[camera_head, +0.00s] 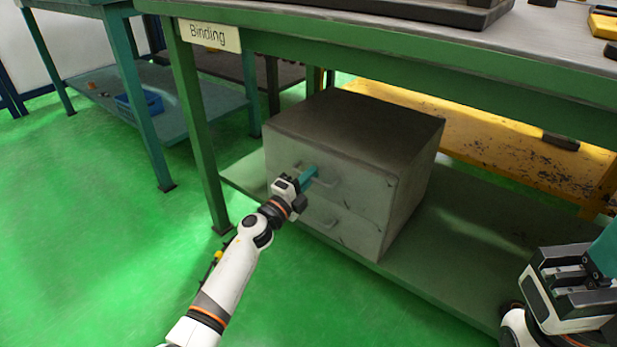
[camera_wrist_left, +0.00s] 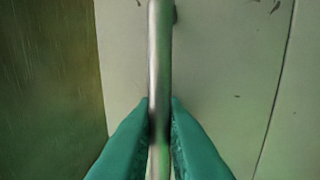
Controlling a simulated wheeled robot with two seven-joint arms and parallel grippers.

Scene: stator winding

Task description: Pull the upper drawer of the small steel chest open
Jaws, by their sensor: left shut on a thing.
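The small steel chest (camera_head: 360,115) stands on the lower shelf of the green bench. Its upper drawer (camera_head: 355,186) looks flush with the chest front; no gap shows. My left gripper (camera_head: 309,175) is at the upper drawer's handle (camera_head: 328,181). In the left wrist view the handle bar (camera_wrist_left: 159,60) runs between the two teal fingers, and the left gripper (camera_wrist_left: 159,125) is shut on it. The lower drawer (camera_head: 350,232) has its own handle below and looks shut. My right gripper (camera_head: 603,255) is at the right edge, away from the chest, with its fingers partly cut off.
The green bench (camera_head: 400,48) has its top above the chest and a "Binding" label (camera_head: 209,35) at its corner. A bench leg (camera_head: 197,130) stands left of the chest. The green floor (camera_head: 100,230) in front is clear. A blue bin (camera_head: 139,103) sits on another bench's shelf.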

